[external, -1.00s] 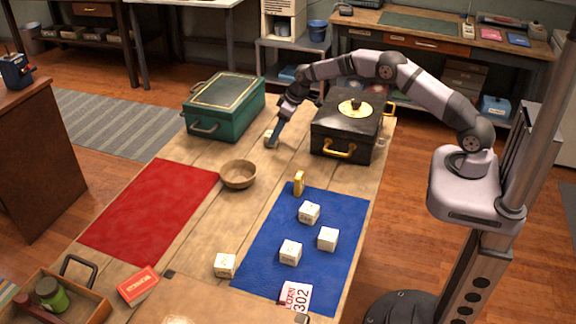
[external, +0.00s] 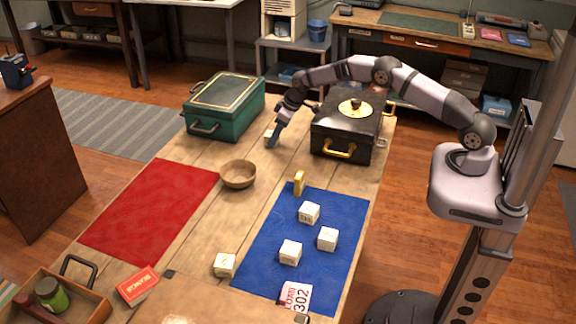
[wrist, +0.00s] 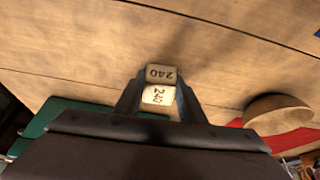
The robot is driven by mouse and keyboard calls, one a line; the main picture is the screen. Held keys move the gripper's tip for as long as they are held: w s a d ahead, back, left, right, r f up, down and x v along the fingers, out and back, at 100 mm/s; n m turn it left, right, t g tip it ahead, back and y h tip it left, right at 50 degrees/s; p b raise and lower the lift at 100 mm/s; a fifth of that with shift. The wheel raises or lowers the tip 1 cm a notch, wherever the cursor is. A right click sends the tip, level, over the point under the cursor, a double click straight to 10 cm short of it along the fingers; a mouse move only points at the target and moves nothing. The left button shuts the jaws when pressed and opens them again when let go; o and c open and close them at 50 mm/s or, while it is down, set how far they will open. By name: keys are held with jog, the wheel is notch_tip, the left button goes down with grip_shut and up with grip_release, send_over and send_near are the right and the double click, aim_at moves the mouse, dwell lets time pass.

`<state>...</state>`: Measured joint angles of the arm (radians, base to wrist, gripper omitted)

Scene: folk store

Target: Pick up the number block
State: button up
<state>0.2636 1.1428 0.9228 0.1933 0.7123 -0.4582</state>
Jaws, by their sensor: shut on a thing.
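A cream number block marked 240 (wrist: 158,92) sits between the two fingers of my gripper (wrist: 160,98) in the wrist view. In the external view my gripper (external: 272,138) points down at the far part of the wooden table, between the green case and the black box. The held block (external: 268,134) shows only partly there, at or close to the tabletop. Other cream blocks stand on the blue mat (external: 346,206), and one block (external: 225,264) stands on bare wood.
A green case (external: 222,106) stands left of my gripper and a black box (external: 342,139) right of it. A wooden bowl (external: 238,174), a small yellow object (external: 299,183) and a red mat (external: 150,210) lie nearer.

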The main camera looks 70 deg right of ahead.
jog(key=shift+r, duration=0.1)
notch_tip(320, 180, up, 10)
jog(key=shift+f+b, duration=0.1)
jog(key=shift+b, duration=1.15)
jog(key=shift+s+a+n, duration=0.25)
jog(key=shift+a+n, duration=0.05)
jog(key=shift+a, duration=0.15)
jog(key=s+a+n+g+y+p, duration=0.1)
jog(key=s+a+n+g+y, duration=0.1)
jog(key=s+a+n, duration=0.85)
jog(key=s+a+n+g+y+p, duration=0.25)
jog(key=s+a+n, duration=0.35)
jog(key=s+a, duration=0.95)
jog(key=shift+s+d+f, duration=0.75)
jog(key=shift+f, duration=0.8)
jog(key=shift+s+d+f, duration=0.7)
jog(key=shift+f, duration=0.8)
jog(key=shift+s+d+f, duration=0.75)
jog(key=shift+f, duration=0.8)
jog(key=shift+f+h, duration=0.25)
jog(key=shift+f, duration=0.2)
